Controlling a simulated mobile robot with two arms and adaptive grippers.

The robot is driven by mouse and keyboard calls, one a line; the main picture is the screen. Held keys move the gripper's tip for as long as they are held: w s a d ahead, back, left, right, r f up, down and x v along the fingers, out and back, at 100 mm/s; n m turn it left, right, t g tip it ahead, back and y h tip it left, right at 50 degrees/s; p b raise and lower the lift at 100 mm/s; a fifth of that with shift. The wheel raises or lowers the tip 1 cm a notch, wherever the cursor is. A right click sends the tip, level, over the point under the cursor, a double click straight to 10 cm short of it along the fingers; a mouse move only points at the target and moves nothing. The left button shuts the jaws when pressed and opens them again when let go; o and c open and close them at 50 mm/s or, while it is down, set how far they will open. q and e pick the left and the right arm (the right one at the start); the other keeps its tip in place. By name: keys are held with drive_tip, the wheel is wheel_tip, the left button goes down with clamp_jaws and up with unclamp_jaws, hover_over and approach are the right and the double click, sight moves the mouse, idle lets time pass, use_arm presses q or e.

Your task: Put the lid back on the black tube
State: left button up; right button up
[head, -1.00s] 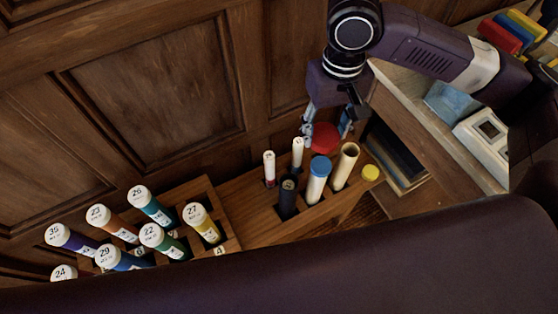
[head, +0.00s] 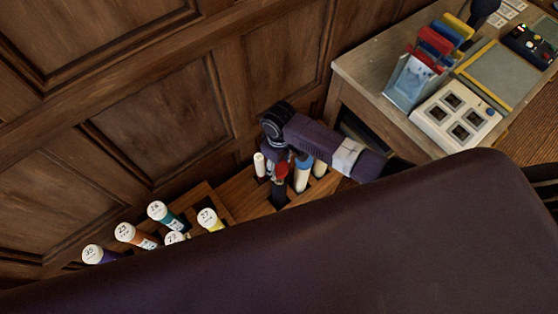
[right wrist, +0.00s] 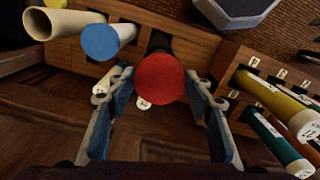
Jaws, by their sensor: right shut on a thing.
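The red lid (head: 281,171) is between the fingers of my right gripper (head: 285,163). In the right wrist view the lid (right wrist: 160,78) is a round red disc, with the gripper's fingers (right wrist: 158,98) shut on it from both sides. The black tube (head: 278,193) stands in the wooden rack just below the lid. In the right wrist view the tube (right wrist: 158,42) shows behind the lid, which covers most of its end. I cannot tell whether lid and tube touch. My left gripper is not in view.
A blue-capped tube (right wrist: 100,41) and an open cream tube (right wrist: 62,24) stand beside the black tube. A white-topped tube (head: 260,164) is close on the other side. Several numbered tubes fill the neighbouring rack (head: 222,203). Wood panelling (head: 160,120) rises behind.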

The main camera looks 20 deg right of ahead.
drive_tip(key=shift+w+f+b, duration=0.1)
drive_tip(key=shift+f+b, duration=0.7)
drive_tip(key=shift+f, duration=0.05)
wheel_tip(320, 180, down, 3)
drive_tip(key=b, duration=0.3)
drive_tip(key=shift+r, duration=0.1)
drive_tip(key=shift+f+b, duration=0.7)
drive_tip(key=shift+f, duration=0.25)
drive_tip(key=shift+d+p, duration=0.1)
drive_tip(key=shift+p, duration=0.5)
drive_tip(key=shift+f, duration=0.2)
idle(0.6)
drive_tip(key=shift+p, duration=0.45)
idle(0.4)
drive_tip(key=o, duration=0.8)
